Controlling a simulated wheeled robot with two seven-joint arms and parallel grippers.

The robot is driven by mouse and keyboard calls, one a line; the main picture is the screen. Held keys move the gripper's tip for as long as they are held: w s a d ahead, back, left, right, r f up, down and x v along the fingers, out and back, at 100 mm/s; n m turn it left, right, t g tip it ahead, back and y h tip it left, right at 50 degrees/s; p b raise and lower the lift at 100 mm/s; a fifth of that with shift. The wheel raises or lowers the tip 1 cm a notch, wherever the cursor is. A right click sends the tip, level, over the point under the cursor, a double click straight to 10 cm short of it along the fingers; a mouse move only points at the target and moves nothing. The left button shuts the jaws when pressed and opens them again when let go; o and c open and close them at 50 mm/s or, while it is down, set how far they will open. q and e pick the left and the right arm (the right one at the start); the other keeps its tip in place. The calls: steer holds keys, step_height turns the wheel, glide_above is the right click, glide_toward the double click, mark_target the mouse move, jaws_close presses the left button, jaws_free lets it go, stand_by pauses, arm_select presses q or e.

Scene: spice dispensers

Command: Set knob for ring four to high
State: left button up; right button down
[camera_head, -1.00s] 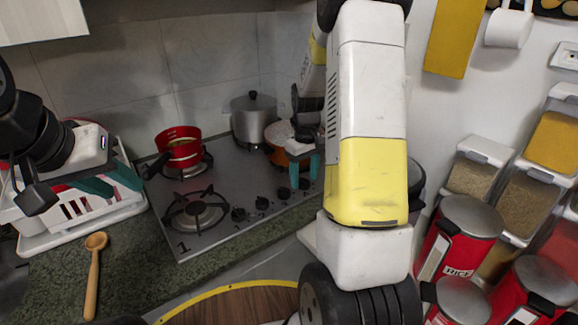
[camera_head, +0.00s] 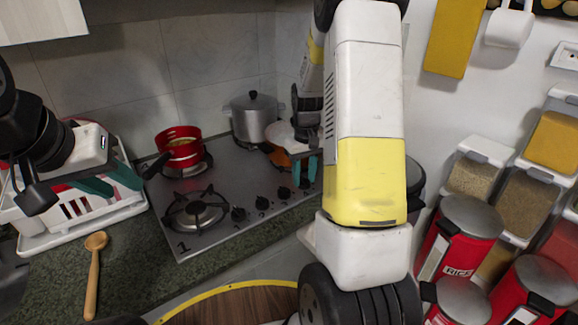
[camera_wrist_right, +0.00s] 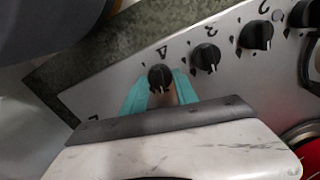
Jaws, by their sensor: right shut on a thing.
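The ring four knob (camera_wrist_right: 160,77) is black and sits beside the printed 4 on the steel stove panel. In the right wrist view its pale mark faces the lower edge of the picture. My right gripper (camera_wrist_right: 160,92) has its teal fingers closed around this knob, one on each side. In the head view my right gripper (camera_head: 305,172) is at the right end of the knob row, and its fingers partly hide the knob. My left gripper (camera_head: 110,182) is far left, in front of the white rack, its teal fingers apart and empty.
Other knobs (camera_head: 262,203) line the front of the stove (camera_head: 228,178). A red pot (camera_head: 178,150), a grey lidded pot (camera_head: 252,118) and an orange pot (camera_head: 279,156) stand on it. A wooden spoon (camera_head: 92,275) lies on the counter. Red canisters (camera_head: 465,225) stand right.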

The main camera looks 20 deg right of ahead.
mark_target(304, 179)
steer(key=m, duration=0.4)
steer(key=shift+m, duration=1.6)
steer(key=c, duration=0.9)
jaws_free()
steer(key=shift+c, duration=0.2)
steer(key=shift+r, duration=0.1)
step_height(304, 179, up, 8)
steer(key=shift+f, duration=0.15)
